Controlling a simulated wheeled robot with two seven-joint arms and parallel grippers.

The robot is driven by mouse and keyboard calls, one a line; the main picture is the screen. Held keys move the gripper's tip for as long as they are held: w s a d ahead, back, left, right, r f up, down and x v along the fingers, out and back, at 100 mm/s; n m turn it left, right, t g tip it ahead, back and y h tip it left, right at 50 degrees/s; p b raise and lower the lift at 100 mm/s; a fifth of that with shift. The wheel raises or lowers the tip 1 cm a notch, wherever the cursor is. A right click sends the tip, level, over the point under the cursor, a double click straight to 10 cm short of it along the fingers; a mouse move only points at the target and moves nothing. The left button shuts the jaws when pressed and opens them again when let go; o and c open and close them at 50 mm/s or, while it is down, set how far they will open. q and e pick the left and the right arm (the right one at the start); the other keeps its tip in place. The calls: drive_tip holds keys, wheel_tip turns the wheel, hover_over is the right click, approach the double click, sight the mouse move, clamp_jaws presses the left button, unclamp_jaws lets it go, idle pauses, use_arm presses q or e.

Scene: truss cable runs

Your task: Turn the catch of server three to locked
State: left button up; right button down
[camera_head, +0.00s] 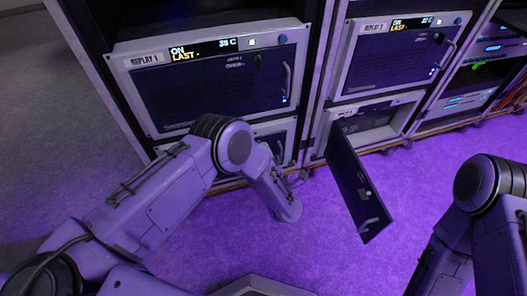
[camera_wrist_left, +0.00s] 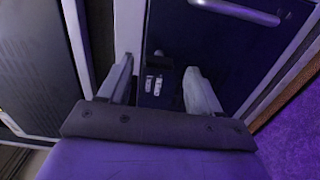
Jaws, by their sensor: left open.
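A dark door (camera_wrist_left: 172,38) fills the middle of the left wrist view. A small catch plate with pale marks (camera_wrist_left: 153,84) sits on it, between the fingertips of my open left gripper (camera_wrist_left: 160,80). The fingers stand either side with nothing gripped; I cannot tell how the catch is turned. In the head view my left arm reaches the lower left unit (camera_head: 277,146), and its fingers are hidden. The upper left unit (camera_head: 215,85) is labelled REPLAY 1. The upper right unit (camera_head: 395,55) also reads REPLAY, its small digit unclear. My right gripper is out of frame.
A dark door (camera_head: 358,190) of the lower right unit hangs open over the purple floor (camera_head: 320,235), with its bay (camera_head: 372,122) exposed. A metal handle (camera_wrist_left: 235,10) crosses the top of the left wrist view. More lit equipment (camera_head: 470,98) stands at far right.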

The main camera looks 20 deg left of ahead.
use_arm(q)
drive_tip(key=p+v, duration=0.1)
drive_tip(key=v, duration=0.7)
drive_tip(key=shift+s+d, duration=0.2)
drive_tip(key=shift+d, duration=0.05)
